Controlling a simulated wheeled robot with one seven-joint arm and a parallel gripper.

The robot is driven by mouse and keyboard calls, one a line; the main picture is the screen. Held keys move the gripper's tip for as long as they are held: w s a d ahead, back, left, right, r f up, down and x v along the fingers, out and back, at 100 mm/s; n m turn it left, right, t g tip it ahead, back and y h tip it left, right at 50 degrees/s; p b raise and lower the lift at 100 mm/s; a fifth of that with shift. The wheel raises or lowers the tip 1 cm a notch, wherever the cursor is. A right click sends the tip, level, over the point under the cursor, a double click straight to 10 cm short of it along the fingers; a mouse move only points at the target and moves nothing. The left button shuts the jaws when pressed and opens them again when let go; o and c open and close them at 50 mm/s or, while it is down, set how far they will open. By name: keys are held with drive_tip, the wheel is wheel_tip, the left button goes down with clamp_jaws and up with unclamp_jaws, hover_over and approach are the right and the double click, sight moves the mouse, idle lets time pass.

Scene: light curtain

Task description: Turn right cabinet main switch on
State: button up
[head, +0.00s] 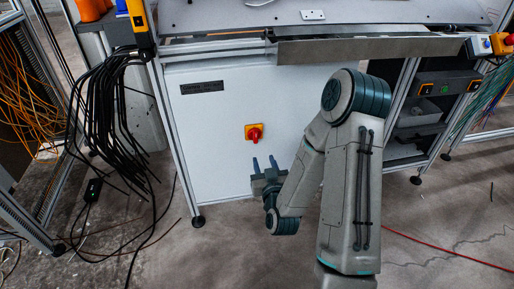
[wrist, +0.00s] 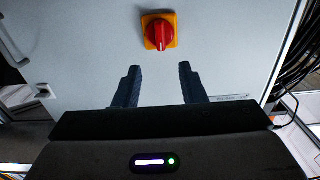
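The main switch (head: 254,132) is a red rotary knob on a square yellow-orange plate, on the white front of the cabinet (head: 215,150). In the wrist view the red knob (wrist: 159,34) is at the top centre, with its handle standing roughly upright in that picture. My gripper (head: 264,163) is below the switch in the head view, its two fingers pointing up. In the wrist view my gripper (wrist: 158,72) has its fingers apart with nothing between them. The knob lies beyond the fingertips and appears untouched.
A metal tabletop edge (head: 370,48) juts out above the cabinet. Black cables (head: 105,115) hang at the left. A shelf unit (head: 420,120) stands at the right, with a yellow-and-red emergency stop button (head: 508,40) above. A red cable (head: 440,250) lies on the floor.

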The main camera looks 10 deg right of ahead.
sight(256, 138)
drive_tip(key=w+b, duration=0.2)
drive_tip(key=w, duration=0.9)
drive_tip(key=shift+w, duration=0.15)
clamp_jaws()
